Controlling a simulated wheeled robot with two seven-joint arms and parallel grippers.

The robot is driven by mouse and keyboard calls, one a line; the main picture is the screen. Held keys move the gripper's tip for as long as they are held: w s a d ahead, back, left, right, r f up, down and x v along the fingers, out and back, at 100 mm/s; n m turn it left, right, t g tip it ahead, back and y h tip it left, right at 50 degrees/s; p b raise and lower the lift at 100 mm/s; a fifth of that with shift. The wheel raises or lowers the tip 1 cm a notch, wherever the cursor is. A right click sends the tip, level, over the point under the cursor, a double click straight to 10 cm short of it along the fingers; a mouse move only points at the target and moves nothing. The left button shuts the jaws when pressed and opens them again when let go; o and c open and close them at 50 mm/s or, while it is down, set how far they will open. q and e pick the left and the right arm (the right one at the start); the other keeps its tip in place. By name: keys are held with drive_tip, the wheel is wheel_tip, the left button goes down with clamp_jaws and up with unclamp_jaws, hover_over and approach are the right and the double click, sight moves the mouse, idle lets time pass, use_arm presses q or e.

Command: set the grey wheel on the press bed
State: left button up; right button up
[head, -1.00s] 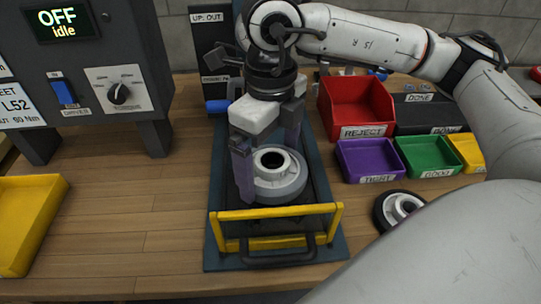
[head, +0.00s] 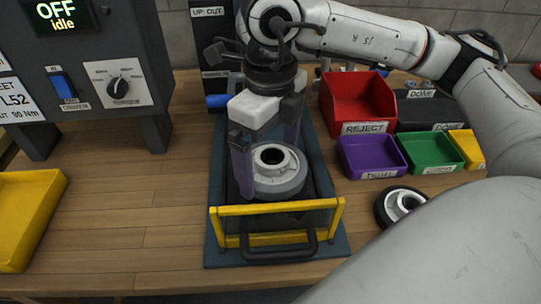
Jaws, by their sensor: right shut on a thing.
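The grey wheel (head: 278,182) has a pale hub and sits inside the press frame, behind the yellow guard (head: 277,212). My right gripper (head: 268,170) points down over the wheel, with its fingers on either side and shut on it. The press bed (head: 217,240) is a dark blue-grey plate under the wheel. The guard and the fingers hide the wheel's underside, so I cannot tell whether it touches the bed. My left gripper is not in view.
A second wheel (head: 388,205) with a dark tyre lies on the table to the right, partly hidden by my arm. A red bin (head: 362,130), a purple bin (head: 372,155), a green bin (head: 432,152) and a yellow tray (head: 25,215) stand around.

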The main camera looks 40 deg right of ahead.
drive_tip(key=shift+f+b, duration=0.95)
drive_tip(key=shift+b, duration=0.15)
idle(0.7)
drive_tip(key=o, duration=1)
drive_tip(key=shift+s+f, duration=0.1)
drive_tip(key=shift+f, duration=0.1)
